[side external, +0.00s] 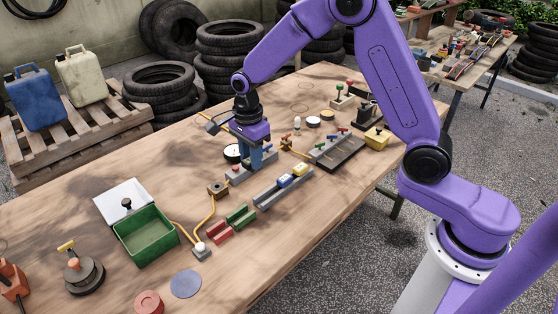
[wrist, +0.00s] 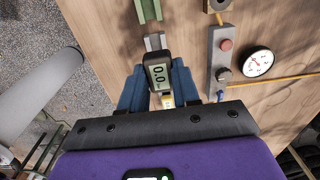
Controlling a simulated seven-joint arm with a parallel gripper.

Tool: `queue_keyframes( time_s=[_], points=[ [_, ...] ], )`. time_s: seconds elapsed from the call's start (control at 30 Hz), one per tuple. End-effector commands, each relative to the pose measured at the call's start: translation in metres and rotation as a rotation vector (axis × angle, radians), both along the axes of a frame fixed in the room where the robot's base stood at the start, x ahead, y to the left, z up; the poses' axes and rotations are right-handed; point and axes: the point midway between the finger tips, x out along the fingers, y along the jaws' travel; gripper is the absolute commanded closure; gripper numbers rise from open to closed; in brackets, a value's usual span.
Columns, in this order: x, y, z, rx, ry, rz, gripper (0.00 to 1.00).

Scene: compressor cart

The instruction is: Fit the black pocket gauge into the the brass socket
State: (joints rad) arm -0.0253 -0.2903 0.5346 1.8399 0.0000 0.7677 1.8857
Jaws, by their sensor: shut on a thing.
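My gripper (side external: 262,162) points down over the middle of the wooden table. In the wrist view its blue fingers (wrist: 158,90) are shut on the black pocket gauge (wrist: 158,76), which has a pale digital display. In the side view the fingers mostly hide the gauge. A brass-coloured block with a dark opening, which looks like the brass socket (side external: 217,188), sits on the table to the left of my gripper. It also shows cut off at the top edge of the wrist view (wrist: 216,5). The gauge is apart from it.
A grey rail (side external: 285,186) with blue and yellow blocks lies beside my gripper. A grey button box (wrist: 222,62) and a round dial (wrist: 257,62) are close by. Green and red channel blocks (side external: 240,215), a green bin (side external: 146,237) and orange cables stand to the left.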

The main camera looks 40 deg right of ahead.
Motion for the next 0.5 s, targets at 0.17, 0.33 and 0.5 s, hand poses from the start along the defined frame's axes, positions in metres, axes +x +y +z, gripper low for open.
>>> queue_keyframes(
  time_s=[0.17,0.33,0.5],
  points=[
    [0.040,0.016,-0.008,0.000,0.000,0.001,0.99],
    [0.072,0.029,-0.016,0.000,0.000,0.001,0.99],
    [0.096,0.039,-0.024,0.000,-0.001,0.000,0.99]
  ],
)
